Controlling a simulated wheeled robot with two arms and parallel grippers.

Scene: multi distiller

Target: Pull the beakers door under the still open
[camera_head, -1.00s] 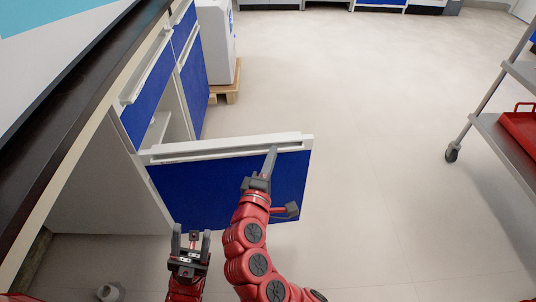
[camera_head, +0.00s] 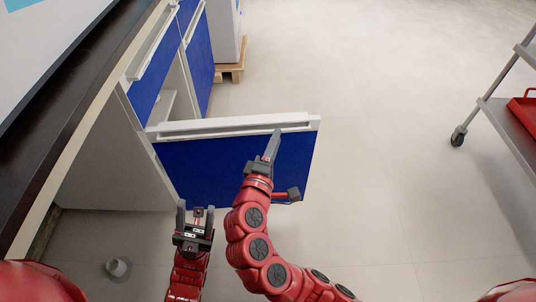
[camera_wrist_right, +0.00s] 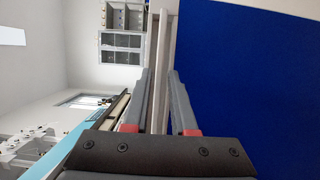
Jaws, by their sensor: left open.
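The blue door (camera_head: 215,175) with a white handle rail (camera_head: 220,127) along its top stands swung out wide from the cabinet under the dark counter. The cabinet's opening shows behind it. My right gripper (camera_head: 275,137) is at the rail near the door's free end. In the right wrist view its two fingers (camera_wrist_right: 160,90) lie on either side of a pale upright strip, with the blue door face (camera_wrist_right: 245,70) to the right. Whether the fingers press on the strip is unclear. My left gripper (camera_head: 196,213) is open and empty, below and in front of the door.
Other blue cabinet fronts (camera_head: 200,60) continue along the counter (camera_head: 60,80). A white unit on a wooden pallet (camera_head: 232,72) stands beyond them. A grey cart (camera_head: 508,115) with a red tray is at the right. The floor between is clear.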

